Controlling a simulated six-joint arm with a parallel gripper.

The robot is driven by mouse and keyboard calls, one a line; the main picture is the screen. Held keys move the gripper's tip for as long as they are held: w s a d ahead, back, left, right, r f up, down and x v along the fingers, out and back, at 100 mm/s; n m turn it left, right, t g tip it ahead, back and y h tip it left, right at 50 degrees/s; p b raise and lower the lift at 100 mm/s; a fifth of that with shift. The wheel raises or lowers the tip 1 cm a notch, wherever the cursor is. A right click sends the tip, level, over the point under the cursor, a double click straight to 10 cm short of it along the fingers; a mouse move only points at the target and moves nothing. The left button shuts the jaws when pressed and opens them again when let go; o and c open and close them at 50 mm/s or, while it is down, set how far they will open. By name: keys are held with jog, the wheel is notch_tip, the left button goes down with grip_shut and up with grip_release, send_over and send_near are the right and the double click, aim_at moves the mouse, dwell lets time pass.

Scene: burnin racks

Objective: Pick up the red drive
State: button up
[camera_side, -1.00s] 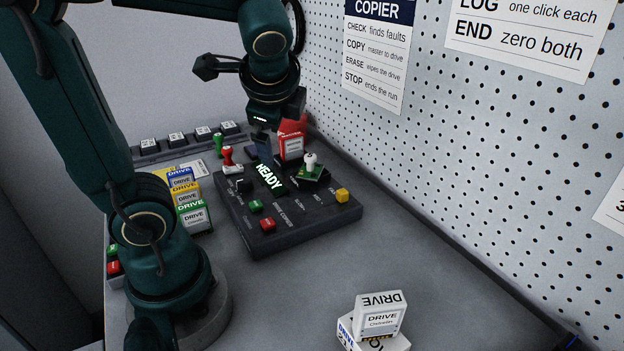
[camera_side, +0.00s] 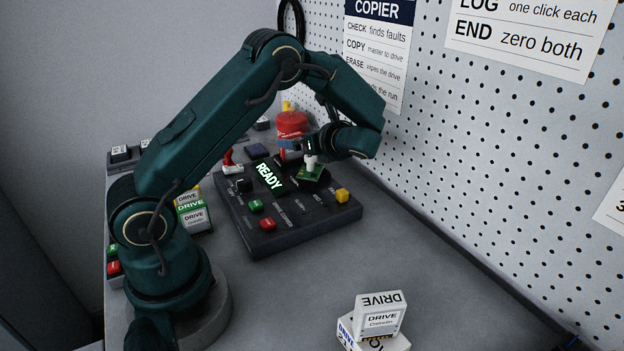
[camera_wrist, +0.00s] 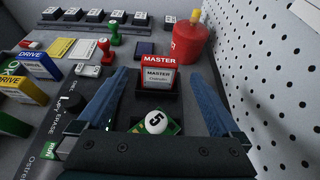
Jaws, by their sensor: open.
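The red drive (camera_wrist: 158,75), with a red top marked MASTER and a white label, stands upright in a dark slot in the wrist view. My gripper (camera_wrist: 158,84) is open, with one blue finger on each side of the drive in the picture. I cannot tell how far the fingertips are from it. In the side view my gripper (camera_side: 310,145) is low over the far right part of the dark copier (camera_side: 290,222). There the gripper hides most or all of the drive.
A green board with a white knob marked 5 (camera_wrist: 155,121) sits just before the drive. A red canister (camera_wrist: 190,42) stands behind it, near the pegboard (camera_wrist: 265,75). Coloured drives (camera_side: 194,216) stand left of the copier. White drives (camera_side: 378,315) lie in front.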

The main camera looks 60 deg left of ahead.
aim_at(294, 138)
jog(key=shift+x, duration=2.4)
jog(key=c, duration=1.5)
jog(key=shift+o, duration=0.2)
